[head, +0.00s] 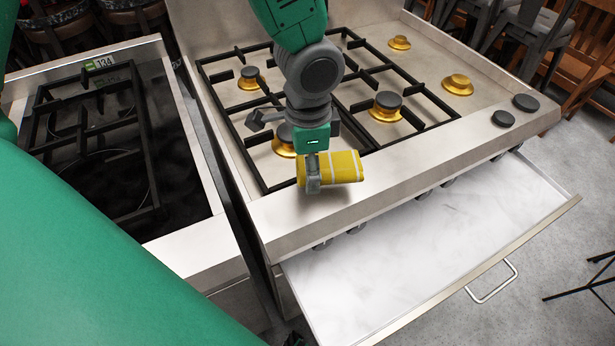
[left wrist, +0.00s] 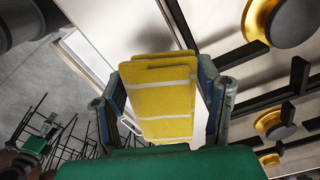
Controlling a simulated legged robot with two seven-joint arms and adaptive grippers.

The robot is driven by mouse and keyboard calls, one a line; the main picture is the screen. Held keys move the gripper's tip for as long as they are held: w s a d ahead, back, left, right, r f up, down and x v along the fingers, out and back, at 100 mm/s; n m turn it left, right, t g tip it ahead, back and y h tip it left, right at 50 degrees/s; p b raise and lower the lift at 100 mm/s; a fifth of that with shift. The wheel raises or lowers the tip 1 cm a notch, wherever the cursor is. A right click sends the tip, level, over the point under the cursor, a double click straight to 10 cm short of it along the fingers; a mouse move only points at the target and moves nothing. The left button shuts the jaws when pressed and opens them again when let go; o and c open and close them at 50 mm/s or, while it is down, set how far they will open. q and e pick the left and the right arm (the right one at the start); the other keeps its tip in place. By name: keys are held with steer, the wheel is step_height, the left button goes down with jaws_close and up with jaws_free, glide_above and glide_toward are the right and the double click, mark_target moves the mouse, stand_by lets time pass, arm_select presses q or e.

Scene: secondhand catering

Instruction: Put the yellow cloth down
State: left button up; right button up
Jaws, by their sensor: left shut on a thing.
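The yellow cloth (head: 343,167) is folded into a thick pad with pale stripes. My left gripper (head: 313,180) is shut on its left end in the head view. In the left wrist view the cloth (left wrist: 162,95) sits between the two fingers (left wrist: 165,100). It is over the steel front ledge of the stove (head: 400,178), with a shadow under it; I cannot tell whether it touches. A dark and green part, perhaps my right gripper (left wrist: 45,140), shows small at the lower left of the left wrist view; its fingers are unclear.
Black grates and brass burners (head: 388,106) lie behind the cloth. Below the ledge, a drawer with a pale marbled surface (head: 420,240) stands open and empty. A black-topped cooker (head: 175,180) is on the left. The ledge right of the cloth is clear.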

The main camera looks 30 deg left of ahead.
arm_select(q)
steer(key=shift+w+d+f, duration=0.1)
steer(key=shift+d+f, duration=0.95)
steer(key=shift+f, duration=0.05)
steer(key=shift+a+f, duration=0.4)
steer(key=shift+f, duration=0.2)
steer(key=shift+a+f, duration=0.35)
steer(key=shift+f, duration=0.2)
steer(key=shift+a+f, duration=0.2)
steer(key=shift+a, duration=0.75)
steer(key=o, duration=1)
steer(key=shift+c, duration=0.2)
steer(key=shift+o, duration=0.8)
steer(key=shift+d, duration=1.1)
steer(key=shift+d+r, duration=0.15)
steer(key=shift+r, duration=0.4)
steer(key=r, duration=0.2)
steer(key=a+r, duration=0.1)
steer(key=r, duration=0.1)
steer(key=a+r, duration=0.1)
steer(key=r, duration=0.1)
steer(key=shift+r+p, duration=0.3)
steer(key=r, duration=0.3)
steer(key=shift+d+r, duration=0.85)
steer(key=shift+a+f, duration=0.15)
steer(key=shift+a, duration=0.6)
arm_select(e)
steer(key=shift+d+r, duration=0.2)
steer(key=shift+r, duration=0.15)
